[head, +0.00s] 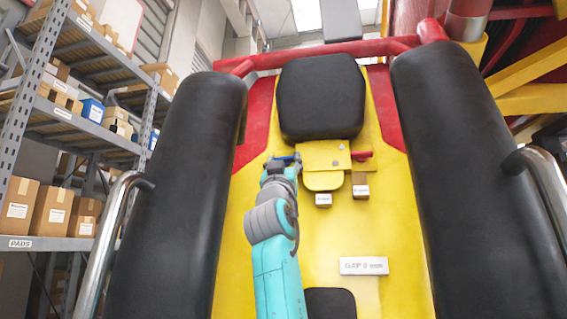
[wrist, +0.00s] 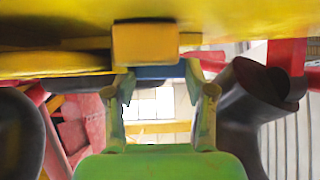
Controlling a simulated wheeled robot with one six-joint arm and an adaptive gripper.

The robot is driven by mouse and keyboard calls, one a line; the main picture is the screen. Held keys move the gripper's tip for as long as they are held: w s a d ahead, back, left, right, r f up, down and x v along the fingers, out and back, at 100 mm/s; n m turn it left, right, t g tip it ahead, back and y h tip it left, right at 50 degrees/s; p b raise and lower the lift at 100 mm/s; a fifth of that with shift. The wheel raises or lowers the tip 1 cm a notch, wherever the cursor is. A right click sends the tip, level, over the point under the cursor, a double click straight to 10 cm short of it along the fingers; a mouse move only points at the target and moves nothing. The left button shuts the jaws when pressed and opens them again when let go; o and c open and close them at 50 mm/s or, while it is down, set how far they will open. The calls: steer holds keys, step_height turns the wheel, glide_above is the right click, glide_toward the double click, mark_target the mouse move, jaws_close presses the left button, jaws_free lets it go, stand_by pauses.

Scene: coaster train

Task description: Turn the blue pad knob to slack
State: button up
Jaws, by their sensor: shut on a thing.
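The blue pad knob (head: 289,158) sticks out at the left side of a yellow housing (head: 322,155) below the black headrest pad. My gripper (head: 279,165) is at this knob, its arm reaching up from below. In the wrist view the blue knob (wrist: 157,72) lies between the two finger tips of my gripper (wrist: 160,88), which is shut on it. A yellow block (wrist: 145,44) hides part of the knob there. The knob's exact turn angle and any marks are too small to tell.
A red knob (head: 362,155) sits at the housing's right side. Small labelled tags (head: 323,200) hang below, and a white label plate (head: 364,266) is lower. Long black pads (head: 185,190) and (head: 455,180) flank the yellow seat back. Shelves with boxes stand at far left.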

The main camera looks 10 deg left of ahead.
steer(key=shift+w+d+f+n+g+y, duration=0.1)
steer(key=shift+n+g+y, duration=0.35)
steer(key=shift+n+y, duration=0.9)
steer(key=shift+d+r+n+g+y, duration=0.1)
steer(key=shift+n+g+y, duration=0.3)
steer(key=shift+n+y, duration=0.95)
steer(key=shift+w+d+f+n+g+y, duration=0.1)
steer(key=shift+n+g+y, duration=0.35)
steer(key=shift+n+y, duration=0.9)
steer(key=shift+s+n+g+y, duration=0.15)
steer(key=shift+n+g+y, duration=0.25)
steer(key=shift+n+y, duration=0.4)
steer(key=o, duration=0.9)
steer(key=shift+a+m+t+h, duration=0.1)
steer(key=shift+m+t+h, duration=0.3)
steer(key=shift+m+h, duration=0.3)
steer(key=shift+m+t+h, duration=0.6)
steer(key=shift+m+h, duration=0.45)
steer(key=shift+m, duration=0.2)
steer(key=shift+a+m+t+h, duration=0.15)
steer(key=shift+m+t+h, duration=0.25)
steer(key=shift+m+h, duration=1.5)
steer(key=shift+a+m+t+h, duration=0.1)
steer(key=shift+m+t+h, duration=0.3)
steer(key=shift+m+h, duration=1.45)
